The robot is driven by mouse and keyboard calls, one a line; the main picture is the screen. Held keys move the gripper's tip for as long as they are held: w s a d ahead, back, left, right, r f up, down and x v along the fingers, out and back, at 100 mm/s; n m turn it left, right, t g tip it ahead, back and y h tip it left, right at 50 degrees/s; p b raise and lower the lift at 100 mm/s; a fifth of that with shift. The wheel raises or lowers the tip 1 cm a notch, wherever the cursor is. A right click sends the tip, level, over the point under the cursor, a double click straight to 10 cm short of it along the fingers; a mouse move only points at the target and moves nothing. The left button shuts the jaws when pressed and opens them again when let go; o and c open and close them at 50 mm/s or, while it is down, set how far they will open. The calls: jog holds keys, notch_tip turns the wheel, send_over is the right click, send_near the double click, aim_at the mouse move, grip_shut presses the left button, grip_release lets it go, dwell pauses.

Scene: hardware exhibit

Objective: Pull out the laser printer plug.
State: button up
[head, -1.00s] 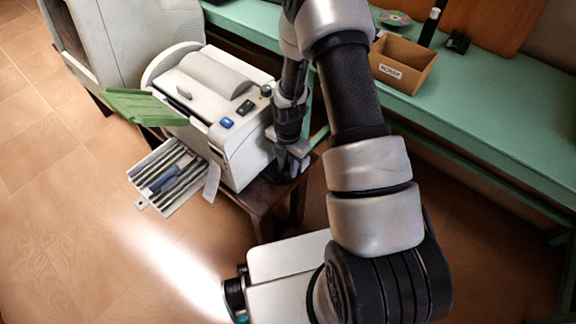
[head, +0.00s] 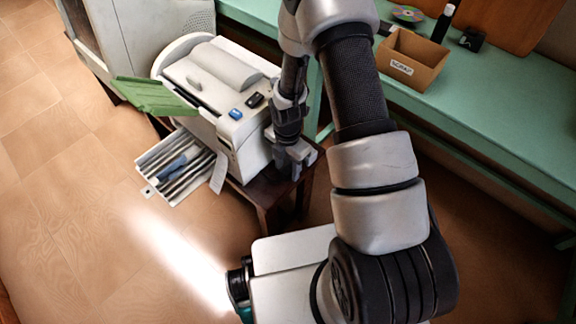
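The laser printer (head: 215,85) is a white machine with a green flap (head: 152,96) and blue and black buttons, on a small dark wooden table (head: 262,196). My gripper (head: 290,160) is low at the printer's right side, above the table's right part, close to the printer's side wall. Its fingers are small and partly hidden by my wrist, so I cannot tell whether they are open or hold anything. The plug is not visible.
A pulled-out tray (head: 180,168) holds a blue-grey tool. A green bench (head: 480,100) along the right bears a cardboard box (head: 412,60), a disc (head: 407,13) and a black bottle (head: 442,24). A large grey cabinet (head: 140,40) stands behind. The tiled floor at left is clear.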

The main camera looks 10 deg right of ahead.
aim_at(288, 170)
notch_tip(288, 170, up, 17)
jog(key=p, duration=0.4)
jog(key=shift+r, duration=0.2)
dwell(0.3)
